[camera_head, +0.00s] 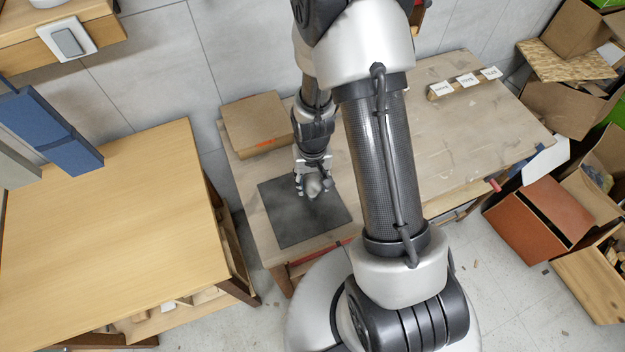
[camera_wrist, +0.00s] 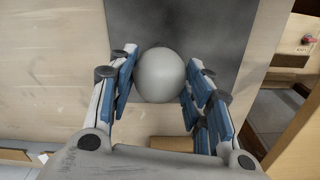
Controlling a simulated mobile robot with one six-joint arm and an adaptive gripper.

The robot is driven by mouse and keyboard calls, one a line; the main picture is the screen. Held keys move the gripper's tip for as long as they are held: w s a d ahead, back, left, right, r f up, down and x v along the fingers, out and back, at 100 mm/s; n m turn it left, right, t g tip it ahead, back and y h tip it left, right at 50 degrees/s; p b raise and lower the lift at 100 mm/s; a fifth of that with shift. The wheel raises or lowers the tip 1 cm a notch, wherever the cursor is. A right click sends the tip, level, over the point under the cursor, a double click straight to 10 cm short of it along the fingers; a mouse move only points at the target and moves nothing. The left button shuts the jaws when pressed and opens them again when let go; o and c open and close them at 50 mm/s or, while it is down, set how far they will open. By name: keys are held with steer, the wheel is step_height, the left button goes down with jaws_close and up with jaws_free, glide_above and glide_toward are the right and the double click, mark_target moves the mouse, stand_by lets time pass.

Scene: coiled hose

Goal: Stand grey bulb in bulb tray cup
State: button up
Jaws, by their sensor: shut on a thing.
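The grey bulb (camera_wrist: 160,75) shows in the wrist view as a smooth, pale grey round shape between the two blue-padded fingers. My gripper (camera_head: 313,187) is shut on it, over the dark square mat (camera_head: 283,228) on the workbench. In the head view the bulb is small and hard to separate from the fingers. I cannot tell whether it touches the mat. I cannot make out a bulb tray or its cups in either view; my arm hides part of the bench.
A brown cardboard box (camera_head: 262,122) lies behind the mat. A wooden strip with white labels (camera_head: 465,83) stands at the bench's far right. The bench top (camera_head: 455,145) right of my arm is mostly clear. Another table (camera_head: 100,235) stands left; open boxes are at right.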

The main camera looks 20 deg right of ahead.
steer(key=shift+f, duration=0.2)
steer(key=o, duration=1.2)
steer(key=shift+r, duration=0.15)
steer(key=s+a+r+t+p, duration=0.1)
steer(key=s+r+t+p, duration=0.15)
steer(key=r, duration=2.25)
steer(key=s+r, duration=0.3)
steer(key=s, duration=0.1)
steer(key=s+a+r+n+t, duration=0.1)
steer(key=s+r, duration=0.3)
steer(key=s+a+r+n+t, duration=0.1)
steer(key=s+r, duration=0.3)
steer(key=shift+s+r+p, duration=0.2)
steer(key=shift+s+p, duration=0.1)
steer(key=shift+s, duration=0.1)
